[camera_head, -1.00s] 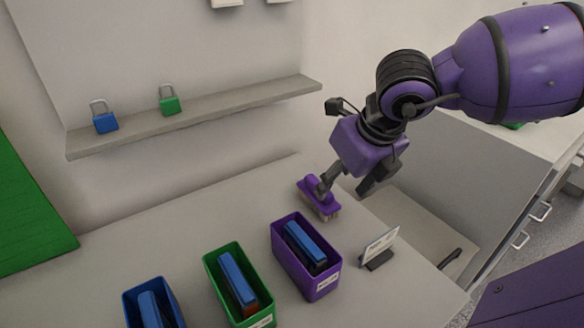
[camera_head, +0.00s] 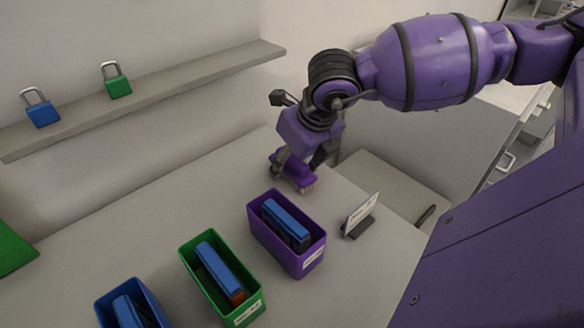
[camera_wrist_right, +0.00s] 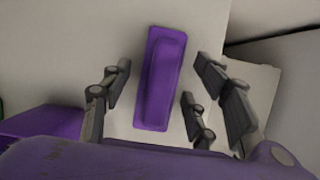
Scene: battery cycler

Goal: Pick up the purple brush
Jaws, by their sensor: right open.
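The purple brush (camera_head: 293,171) lies on the grey bench top behind the purple bin, bristles down. My right gripper (camera_head: 299,167) is directly above it, with its fingers reaching down on either side. In the right wrist view the brush (camera_wrist_right: 161,79) lies lengthwise between the spread fingers of the right gripper (camera_wrist_right: 160,95), with gaps on both sides. The right gripper is open and holds nothing. Part of the brush is hidden by the fingers in the head view. My left gripper is not in view.
A purple bin (camera_head: 259,234), a green bin (camera_head: 199,281) and a blue bin (camera_head: 105,308) stand in a row, each holding blue items. A small sign (camera_head: 361,214) stands right of the purple bin. Blue (camera_head: 42,114) and green (camera_head: 118,86) padlocks sit on the wall shelf (camera_head: 190,80).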

